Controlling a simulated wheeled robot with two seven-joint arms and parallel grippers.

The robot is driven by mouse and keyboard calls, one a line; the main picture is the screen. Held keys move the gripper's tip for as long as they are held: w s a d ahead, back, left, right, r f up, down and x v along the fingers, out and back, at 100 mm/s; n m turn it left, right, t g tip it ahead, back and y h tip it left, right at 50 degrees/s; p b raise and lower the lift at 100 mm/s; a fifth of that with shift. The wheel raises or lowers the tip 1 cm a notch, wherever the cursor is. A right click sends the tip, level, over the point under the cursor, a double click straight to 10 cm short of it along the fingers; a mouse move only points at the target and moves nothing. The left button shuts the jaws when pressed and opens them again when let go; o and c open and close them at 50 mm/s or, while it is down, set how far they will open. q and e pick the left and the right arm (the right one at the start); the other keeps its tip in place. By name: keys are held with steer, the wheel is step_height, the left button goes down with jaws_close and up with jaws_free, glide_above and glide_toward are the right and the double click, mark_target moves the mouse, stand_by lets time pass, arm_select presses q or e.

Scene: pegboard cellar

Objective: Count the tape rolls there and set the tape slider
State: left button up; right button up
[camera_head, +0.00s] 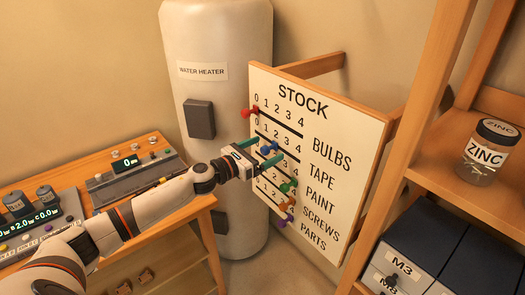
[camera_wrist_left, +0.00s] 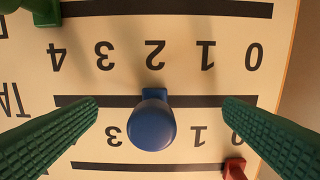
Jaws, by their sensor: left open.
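The stock board (camera_head: 300,93) has slot rows for bulbs, tape, paint, screws and parts. The tape slider is a blue knob (camera_head: 267,149) in the tape row; in the left wrist view the blue knob (camera_wrist_left: 152,126) shows large, with the board upside down. It stands between 1 and 3, covering the 2. My left gripper (camera_head: 264,152) is open at the board, its green fingers on either side of the blue knob and apart from it. No tape rolls can be made out. My right gripper is not in view.
A red knob (camera_head: 246,113) is at 0 in the bulbs row. A green knob (camera_wrist_left: 44,10) is near 4 in the paint row. The water heater (camera_head: 222,80) stands behind. A shelf with a zinc jar (camera_head: 484,165) and dark bins is right; a wooden bench (camera_head: 150,145) with devices is left.

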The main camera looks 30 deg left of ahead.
arm_select(q)
steer(key=shift+s+a, duration=0.1)
steer(key=shift+s, duration=0.1)
steer(key=b+v, duration=0.5)
steer(key=v, duration=0.4)
stand_by(0.6)
